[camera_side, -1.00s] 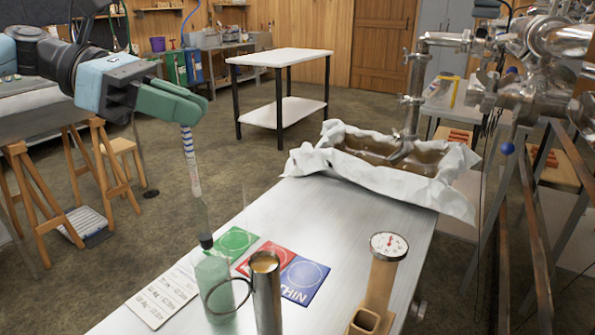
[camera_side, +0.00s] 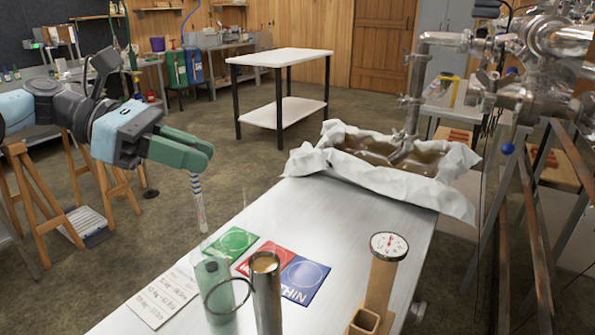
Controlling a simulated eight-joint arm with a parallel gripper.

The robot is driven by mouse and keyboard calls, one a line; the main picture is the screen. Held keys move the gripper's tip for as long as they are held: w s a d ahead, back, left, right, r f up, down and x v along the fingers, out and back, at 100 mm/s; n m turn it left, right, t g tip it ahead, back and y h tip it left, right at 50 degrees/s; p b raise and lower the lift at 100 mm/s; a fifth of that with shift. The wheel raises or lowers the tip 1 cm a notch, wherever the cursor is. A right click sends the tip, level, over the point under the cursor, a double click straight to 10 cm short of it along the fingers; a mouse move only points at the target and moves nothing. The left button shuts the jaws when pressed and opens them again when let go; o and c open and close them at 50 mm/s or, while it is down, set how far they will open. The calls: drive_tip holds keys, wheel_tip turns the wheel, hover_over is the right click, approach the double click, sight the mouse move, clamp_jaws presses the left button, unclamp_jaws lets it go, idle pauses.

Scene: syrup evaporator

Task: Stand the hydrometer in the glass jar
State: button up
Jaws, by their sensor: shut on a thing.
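My gripper (camera_side: 200,160), with green fingers, is shut on the hydrometer (camera_side: 200,205) near the top of its blue-striped stem. The hydrometer hangs nearly upright, leaning slightly, with its lower end toward the right. The gripper is above and left of the jar.
A steel cup (camera_side: 267,300) of brown liquid stands right of the jar, its ring handle crossing in front of it. A dial gauge (camera_side: 388,246) on a wooden stand is farther right. Coloured cards and a written sheet (camera_side: 160,297) lie flat. A paper-lined pan (camera_side: 440,195) sits behind.

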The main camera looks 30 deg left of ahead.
sight(203, 231)
drive_tip(key=shift+f, duration=4.55)
drive_tip(key=o, duration=0.9)
drive_tip(key=o, duration=1)
drive_tip(key=shift+c, duration=0.2)
drive_tip(key=v, duration=0.7)
drive_tip(key=shift+a, duration=0.2)
